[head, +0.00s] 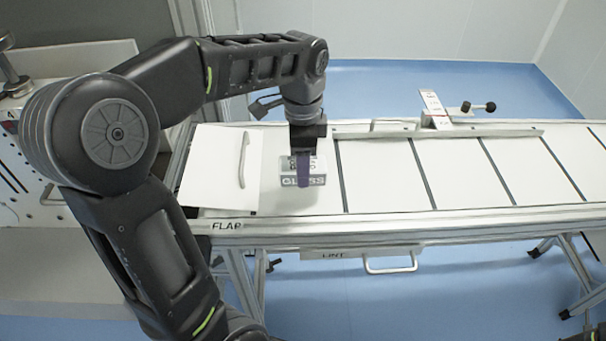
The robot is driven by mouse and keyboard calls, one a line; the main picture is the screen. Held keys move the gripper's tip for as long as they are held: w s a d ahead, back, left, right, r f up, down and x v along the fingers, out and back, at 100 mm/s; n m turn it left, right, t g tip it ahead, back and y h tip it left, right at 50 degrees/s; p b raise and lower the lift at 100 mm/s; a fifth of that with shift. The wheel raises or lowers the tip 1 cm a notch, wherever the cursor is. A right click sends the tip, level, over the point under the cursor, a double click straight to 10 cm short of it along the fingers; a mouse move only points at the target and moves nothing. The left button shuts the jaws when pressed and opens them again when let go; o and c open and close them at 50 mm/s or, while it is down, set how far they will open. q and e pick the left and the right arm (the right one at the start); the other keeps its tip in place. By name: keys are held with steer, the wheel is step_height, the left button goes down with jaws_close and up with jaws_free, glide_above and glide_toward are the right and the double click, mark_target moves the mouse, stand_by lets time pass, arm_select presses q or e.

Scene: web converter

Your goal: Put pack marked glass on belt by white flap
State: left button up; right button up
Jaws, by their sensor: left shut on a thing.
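The pack marked GLASS (290,182) is a small grey and white box with its label facing me. It is at the left part of the white belt (375,180), just right of the white flap (215,170). My left gripper (303,170) reaches down from above and is shut on the pack. I cannot tell whether the pack touches the belt. The flap has a handle on it and the word FLAP on the rail below. My right gripper is not in view.
Dark lines divide the belt, and its right part is clear. A rail with a black-knobbed fixture (436,112) runs along the far side. A drawer marked LINT (350,252) with a handle is under the front edge. A white machine (75,65) stands at the left.

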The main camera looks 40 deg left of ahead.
arm_select(q)
steer(key=shift+f, duration=0.1)
steer(key=shift+f, duration=1.75)
steer(key=shift+f, duration=0.2)
steer(key=o, duration=1.5)
steer(key=shift+r, duration=0.15)
step_height(320, 180, up, 11)
steer(key=shift+f+p, duration=0.1)
steer(key=shift+p, duration=0.6)
steer(key=shift+r, duration=0.65)
